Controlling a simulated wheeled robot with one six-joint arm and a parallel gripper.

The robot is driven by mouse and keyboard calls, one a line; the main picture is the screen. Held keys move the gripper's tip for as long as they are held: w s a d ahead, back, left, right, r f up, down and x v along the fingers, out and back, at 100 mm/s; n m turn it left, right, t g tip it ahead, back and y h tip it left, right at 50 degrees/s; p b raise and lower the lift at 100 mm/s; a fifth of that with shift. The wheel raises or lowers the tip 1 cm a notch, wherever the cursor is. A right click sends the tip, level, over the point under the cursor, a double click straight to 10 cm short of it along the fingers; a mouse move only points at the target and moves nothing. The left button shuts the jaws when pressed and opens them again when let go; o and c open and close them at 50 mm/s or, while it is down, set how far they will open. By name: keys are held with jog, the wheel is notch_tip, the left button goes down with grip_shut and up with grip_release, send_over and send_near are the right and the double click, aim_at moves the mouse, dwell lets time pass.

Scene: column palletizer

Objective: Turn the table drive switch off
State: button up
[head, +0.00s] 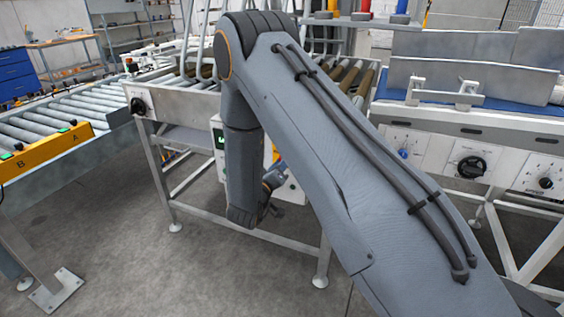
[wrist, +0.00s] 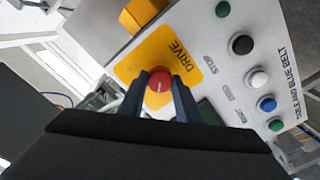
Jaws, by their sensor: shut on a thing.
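In the wrist view, the table drive switch (wrist: 159,88) is a red round knob with a white pointer line, on a yellow plate (wrist: 191,64) marked DRIVE. The plate is on a light grey control panel (wrist: 225,70) lettered with "TABLE AND BLUE BELT". My gripper (wrist: 160,92) is shut on the red knob, one dark finger on each side of it. In the head view, part of the white control box (head: 293,190) shows behind my arm. My arm hides the knob and the fingertips there.
Several buttons, including a black one (wrist: 242,44) and a white one (wrist: 258,78), sit close to the right of the knob. A yellow block (wrist: 143,12) stands above it. In the head view, a roller conveyor (head: 60,112) is left and a machine with a black knob (head: 472,167) is right.

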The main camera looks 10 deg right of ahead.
jog(key=n+p, duration=0.1)
jog(key=n, duration=0.8)
jog(key=shift+n, duration=0.3)
dwell(0.4)
jog(key=o, duration=1.1)
jog(key=shift+c, duration=0.2)
jog(key=b+v, duration=0.1)
jog(key=v, duration=0.6)
jog(key=shift+s+a, duration=0.25)
jog(key=shift+a, duration=0.05)
